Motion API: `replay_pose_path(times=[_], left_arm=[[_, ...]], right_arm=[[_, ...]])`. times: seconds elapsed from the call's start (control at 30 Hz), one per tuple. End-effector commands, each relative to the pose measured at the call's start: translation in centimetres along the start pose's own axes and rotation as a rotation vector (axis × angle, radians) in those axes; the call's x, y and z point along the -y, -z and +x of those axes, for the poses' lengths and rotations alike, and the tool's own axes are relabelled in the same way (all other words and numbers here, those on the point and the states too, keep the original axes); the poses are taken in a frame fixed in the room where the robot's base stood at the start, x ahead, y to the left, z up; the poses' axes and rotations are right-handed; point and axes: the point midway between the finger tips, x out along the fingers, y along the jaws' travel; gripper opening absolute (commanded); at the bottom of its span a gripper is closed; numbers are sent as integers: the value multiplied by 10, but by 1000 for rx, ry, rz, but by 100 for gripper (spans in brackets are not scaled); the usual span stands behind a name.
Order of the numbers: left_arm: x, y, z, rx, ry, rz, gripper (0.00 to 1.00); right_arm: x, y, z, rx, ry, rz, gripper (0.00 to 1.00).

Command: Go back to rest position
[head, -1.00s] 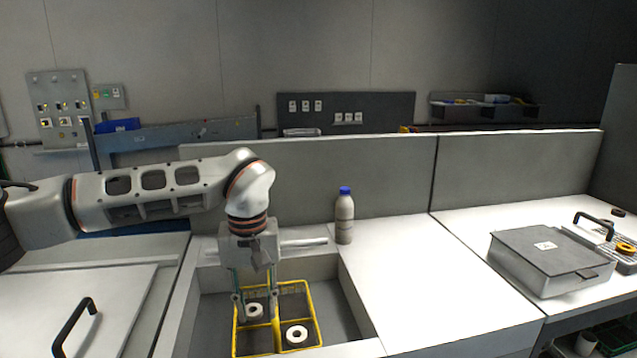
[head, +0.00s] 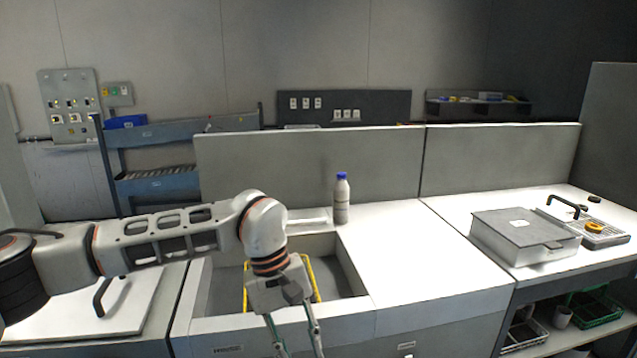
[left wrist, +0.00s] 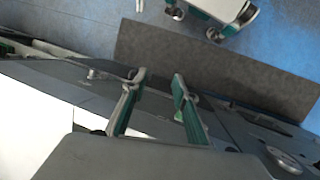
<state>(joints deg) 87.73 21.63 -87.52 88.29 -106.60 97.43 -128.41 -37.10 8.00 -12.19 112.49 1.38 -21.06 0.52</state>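My left gripper (head: 297,343) hangs at the bottom of the head view, in front of the sunken bin's near wall. Its fingertips are cut off by the picture edge there. In the left wrist view the two fingers (left wrist: 158,78) stand apart with nothing between them, so it is open and empty. The yellow divided crate (head: 316,284) sits in the bin behind the gripper, mostly hidden by my arm; the white rings seen in it earlier are hidden. My right gripper is not seen in the head view, and I cannot make it out in the wrist view.
A blue-capped bottle (head: 342,200) stands upright behind the bin. A grey lidded box (head: 522,238) sits on the right bench. A black handle (head: 112,290) rises from the left panel. The white worktop (head: 425,262) right of the bin is clear.

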Motion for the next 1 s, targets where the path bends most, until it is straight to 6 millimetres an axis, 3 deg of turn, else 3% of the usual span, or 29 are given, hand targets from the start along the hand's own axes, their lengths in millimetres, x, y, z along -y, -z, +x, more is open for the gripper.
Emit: replay_pose_path(times=[0.1,0.27,0.4,0.53,0.67,0.77,0.87,1.0], left_arm=[[-27,-42,32,154,-112,-64,28],[-72,-106,56,429,-296,-230,28],[-109,-152,52,704,-439,-430,28],[-135,-176,33,973,-546,-647,28],[-150,-176,9,1254,-623,-891,28],[-153,-162,-8,1477,-664,-1090,28],[-148,-137,-18,1703,-687,-1296,28],[-123,-90,-17,2028,-690,-1592,28]], right_arm=[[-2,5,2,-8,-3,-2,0],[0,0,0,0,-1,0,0],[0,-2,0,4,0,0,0],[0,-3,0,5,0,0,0],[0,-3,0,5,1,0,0],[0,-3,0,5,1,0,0],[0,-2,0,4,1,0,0],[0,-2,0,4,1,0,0]])
